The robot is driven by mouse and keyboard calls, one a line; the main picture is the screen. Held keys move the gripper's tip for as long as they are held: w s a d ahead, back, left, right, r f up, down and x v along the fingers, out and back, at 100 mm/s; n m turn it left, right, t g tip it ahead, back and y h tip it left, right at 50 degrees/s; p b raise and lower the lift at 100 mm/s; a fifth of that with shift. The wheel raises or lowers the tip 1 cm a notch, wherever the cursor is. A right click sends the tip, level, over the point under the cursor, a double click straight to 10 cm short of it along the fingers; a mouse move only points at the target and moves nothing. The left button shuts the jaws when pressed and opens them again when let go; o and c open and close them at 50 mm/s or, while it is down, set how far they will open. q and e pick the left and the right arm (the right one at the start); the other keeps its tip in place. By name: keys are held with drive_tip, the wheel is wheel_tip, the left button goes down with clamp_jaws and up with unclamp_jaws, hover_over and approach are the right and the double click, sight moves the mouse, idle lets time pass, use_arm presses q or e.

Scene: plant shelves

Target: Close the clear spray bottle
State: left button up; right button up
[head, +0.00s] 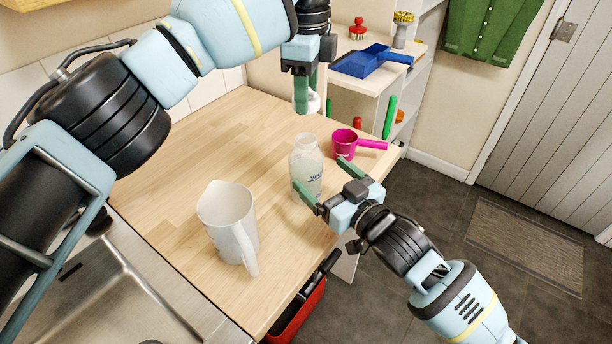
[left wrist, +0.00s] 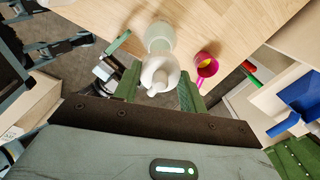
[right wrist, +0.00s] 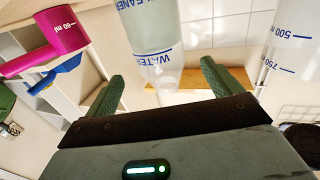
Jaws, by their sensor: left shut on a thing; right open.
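The clear spray bottle (head: 307,172) stands upright on the wooden counter, its neck open at the top. It carries blue print, which also shows in the right wrist view (right wrist: 150,35). My left gripper (head: 306,98) is shut on the white spray head (left wrist: 158,74) and holds it above the bottle, apart from it in the head view. Its fingers partly hide the spray head there. My right gripper (head: 327,178) is open low at the bottle, with one finger on either side of it. I cannot tell whether either finger touches the bottle.
A white jug (head: 226,214) stands left of the bottle, near the front edge. A magenta measuring cup (head: 344,143) stands close behind the bottle to the right. A sink (head: 130,290) lies at the lower left. The counter (head: 200,155) behind the jug is clear.

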drive_tip(key=x, duration=0.7)
drive_tip(key=shift+w+a, duration=0.25)
drive_tip(key=c, duration=1.5)
use_arm(q)
hover_over(307, 138)
drive_tip(key=shift+f, duration=2.5)
drive_tip(key=shift+s+f, duration=0.1)
drive_tip(key=shift+f, duration=0.8)
drive_tip(key=shift+f, duration=0.55)
